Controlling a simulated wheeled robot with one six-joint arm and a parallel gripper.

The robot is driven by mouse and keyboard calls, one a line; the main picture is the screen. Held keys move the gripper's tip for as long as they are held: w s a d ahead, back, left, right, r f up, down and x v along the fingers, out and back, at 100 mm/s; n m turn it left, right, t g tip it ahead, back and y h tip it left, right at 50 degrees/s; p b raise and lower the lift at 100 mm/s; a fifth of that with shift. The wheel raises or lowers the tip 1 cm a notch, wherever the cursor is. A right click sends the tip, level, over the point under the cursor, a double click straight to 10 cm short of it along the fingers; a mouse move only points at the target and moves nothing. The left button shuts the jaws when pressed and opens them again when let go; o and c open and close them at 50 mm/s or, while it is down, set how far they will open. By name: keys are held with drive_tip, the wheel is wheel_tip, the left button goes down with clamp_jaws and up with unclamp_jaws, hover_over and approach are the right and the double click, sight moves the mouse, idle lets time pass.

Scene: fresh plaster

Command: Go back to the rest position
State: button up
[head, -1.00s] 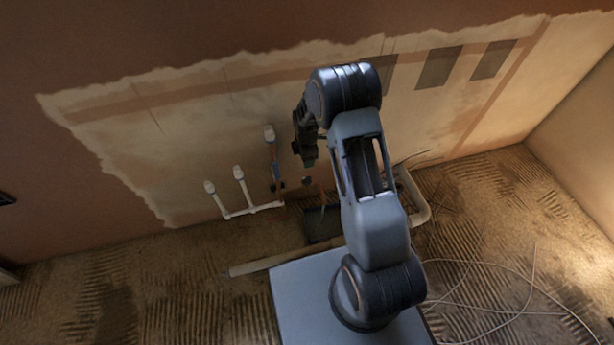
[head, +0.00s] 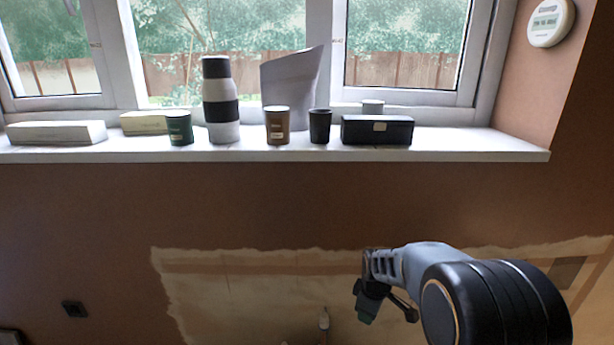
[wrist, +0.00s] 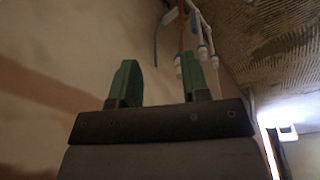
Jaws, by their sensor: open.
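My gripper (wrist: 160,84) shows in the wrist view with its two green fingertips apart and nothing between them. In the head view my gripper (head: 366,308) is at the lower right, in front of the wall and below the windowsill. The arm reaches in from the lower right, and the fingers are too small and dark there to make out well.
A white windowsill (head: 250,156) holds several cups, a banded bottle (head: 220,100), a grey vase (head: 290,88) and boxes. A bare plaster patch (head: 230,300) lies below. White pipes (wrist: 203,50) show at the top in the wrist view. A black socket (head: 74,309) is at the lower left.

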drive_tip(key=s+r+m+t+p, duration=0.1)
drive_tip(key=s+r+m+p, duration=0.4)
drive_tip(key=r, duration=1)
drive_tip(key=s+r+m+t+p, duration=0.1)
drive_tip(key=s+r+m+p, duration=0.5)
drive_tip(key=s+r+p, duration=0.5)
drive_tip(key=v, duration=0.5)
